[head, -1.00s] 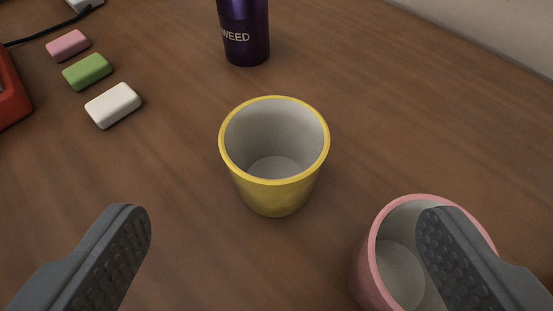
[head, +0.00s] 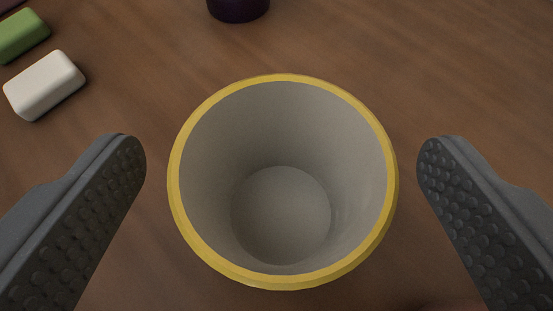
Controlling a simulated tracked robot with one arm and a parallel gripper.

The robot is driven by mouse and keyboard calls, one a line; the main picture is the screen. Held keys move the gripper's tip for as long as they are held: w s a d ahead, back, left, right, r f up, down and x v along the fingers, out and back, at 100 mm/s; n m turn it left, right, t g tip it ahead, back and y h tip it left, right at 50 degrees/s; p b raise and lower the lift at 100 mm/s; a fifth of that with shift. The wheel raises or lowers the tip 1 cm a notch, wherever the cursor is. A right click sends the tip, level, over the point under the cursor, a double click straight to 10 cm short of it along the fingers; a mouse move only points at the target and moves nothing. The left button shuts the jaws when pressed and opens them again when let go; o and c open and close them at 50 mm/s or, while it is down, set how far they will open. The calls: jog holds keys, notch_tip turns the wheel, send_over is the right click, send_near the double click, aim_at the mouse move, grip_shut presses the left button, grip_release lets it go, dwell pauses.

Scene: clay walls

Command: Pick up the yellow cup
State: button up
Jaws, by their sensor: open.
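The yellow cup (head: 180,195) stands upright on the wooden table in the middle of the head view. I look down into its pale grey inside, which is empty. My gripper (head: 281,155) is open, with one dark, studded finger to the left of the cup and the other to the right.
A white eraser-like block (head: 44,85) and a green block (head: 20,36) lie at the upper left. The base of a dark purple container (head: 238,8) shows at the top edge. The table (head: 420,70) is bare at the upper right.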

jog(key=shift+x, duration=0.95)
jog(key=c, duration=1.1)
jog(key=shift+r, duration=0.1)
jog(key=shift+c, duration=0.2)
